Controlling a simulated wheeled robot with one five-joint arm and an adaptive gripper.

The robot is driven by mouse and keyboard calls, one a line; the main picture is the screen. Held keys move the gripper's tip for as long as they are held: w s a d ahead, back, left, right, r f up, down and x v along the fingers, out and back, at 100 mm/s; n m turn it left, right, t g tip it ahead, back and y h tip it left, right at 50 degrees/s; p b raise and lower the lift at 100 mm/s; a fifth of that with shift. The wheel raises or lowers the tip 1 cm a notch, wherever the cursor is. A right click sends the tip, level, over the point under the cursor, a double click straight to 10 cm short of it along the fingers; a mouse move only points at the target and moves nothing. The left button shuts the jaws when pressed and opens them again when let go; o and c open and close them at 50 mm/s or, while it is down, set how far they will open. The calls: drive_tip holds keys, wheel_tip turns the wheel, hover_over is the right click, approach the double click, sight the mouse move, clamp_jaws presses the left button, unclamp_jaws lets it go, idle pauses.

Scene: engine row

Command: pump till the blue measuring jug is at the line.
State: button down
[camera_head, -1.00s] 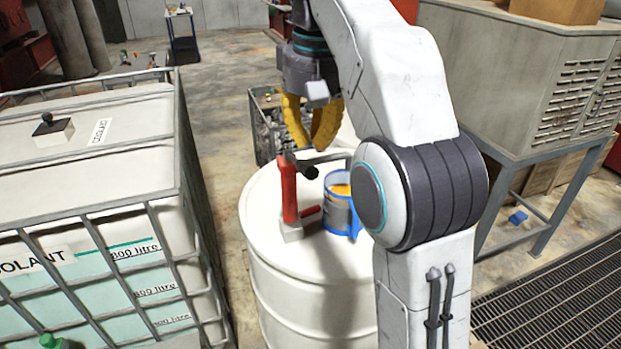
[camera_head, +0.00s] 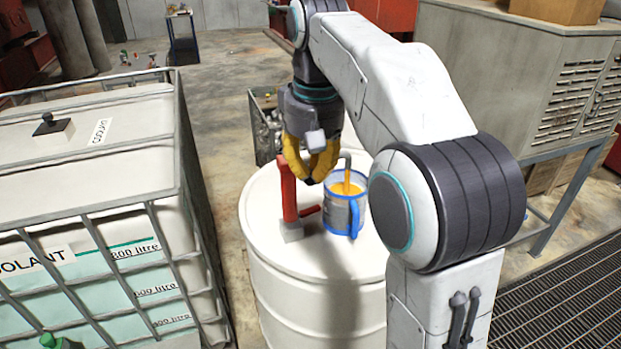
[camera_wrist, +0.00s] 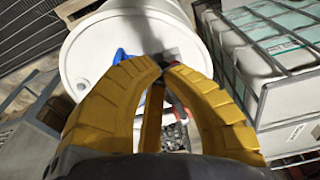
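The red hand pump (camera_head: 288,195) stands just left of the jug. My gripper (camera_head: 315,181) points down beside the pump's top, its yellow fingers hiding the pump's black handle grip. In the wrist view the fingertips (camera_wrist: 163,65) nearly meet, and I see nothing held between them. Part of the jug's blue shows behind them (camera_wrist: 121,56).
A caged white coolant tank (camera_head: 90,200) stands close on the left. A grey cabinet (camera_head: 520,70) on a stand is at the right, with a floor grating (camera_head: 560,300) before it. A dark crate (camera_head: 264,125) sits behind the drum.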

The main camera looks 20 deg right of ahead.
drive_tip(key=shift+w+f, duration=0.1)
drive_tip(key=shift+f, duration=0.25)
drive_tip(key=shift+f+b, duration=0.55)
drive_tip(key=shift+r, duration=0.1)
drive_tip(key=s, duration=0.1)
drive_tip(key=s+r, duration=0.1)
drive_tip(key=s, duration=0.1)
idle(0.4)
wheel_tip(320, 180, up, 7)
drive_tip(key=shift+s+r, duration=0.2)
drive_tip(key=shift+s, duration=0.2)
idle(0.4)
